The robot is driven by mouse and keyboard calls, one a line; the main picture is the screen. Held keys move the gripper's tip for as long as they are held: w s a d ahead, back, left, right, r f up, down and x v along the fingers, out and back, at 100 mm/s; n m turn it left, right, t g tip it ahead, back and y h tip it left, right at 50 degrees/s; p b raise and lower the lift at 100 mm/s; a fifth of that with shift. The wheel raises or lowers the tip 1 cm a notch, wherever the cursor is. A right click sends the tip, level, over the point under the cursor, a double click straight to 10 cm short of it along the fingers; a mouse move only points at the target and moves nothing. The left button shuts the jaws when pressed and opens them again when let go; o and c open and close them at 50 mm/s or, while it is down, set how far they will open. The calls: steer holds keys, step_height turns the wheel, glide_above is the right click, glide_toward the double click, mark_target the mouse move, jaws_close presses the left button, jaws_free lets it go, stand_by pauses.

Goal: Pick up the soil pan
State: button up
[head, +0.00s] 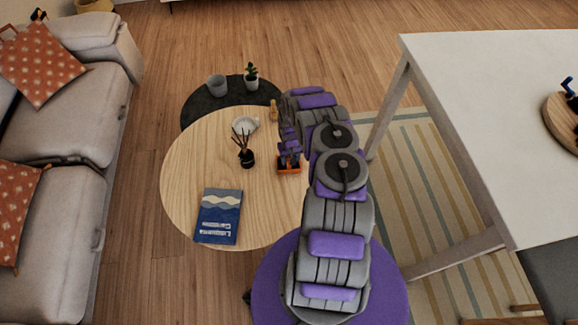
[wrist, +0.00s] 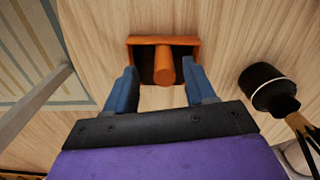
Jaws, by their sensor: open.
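The soil pan (head: 289,169) is a small orange tray with a dark inside and a round handle, lying on the round wooden coffee table (head: 190,170). In the wrist view the soil pan (wrist: 190,41) is just beyond my fingertips, with its handle pointing toward me. My gripper (wrist: 157,78) is open, its two blue fingers apart on either side of the handle. In the head view my gripper (head: 289,158) is over the pan and partly covers it. I cannot tell whether the fingers touch the pan.
A black reed diffuser (head: 247,159) stands left of the pan; it shows close at the right in the wrist view (wrist: 268,88). A white bowl (head: 245,124), a book (head: 218,216) and a small amber item (head: 273,110) are also there. A white table (head: 480,120) stands at right.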

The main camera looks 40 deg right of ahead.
mark_target(287, 169)
steer(key=f, duration=0.1)
steer(key=f+b, duration=0.1)
steer(key=f, duration=0.1)
steer(key=f+b, duration=0.1)
steer(key=shift+w+a+f, duration=0.2)
steer(key=shift+w+f, duration=0.05)
steer(key=shift+f, duration=0.05)
steer(key=shift+r, duration=0.1)
steer(key=shift+c, duration=0.3)
steer(key=shift+s, duration=0.1)
jaws_close()
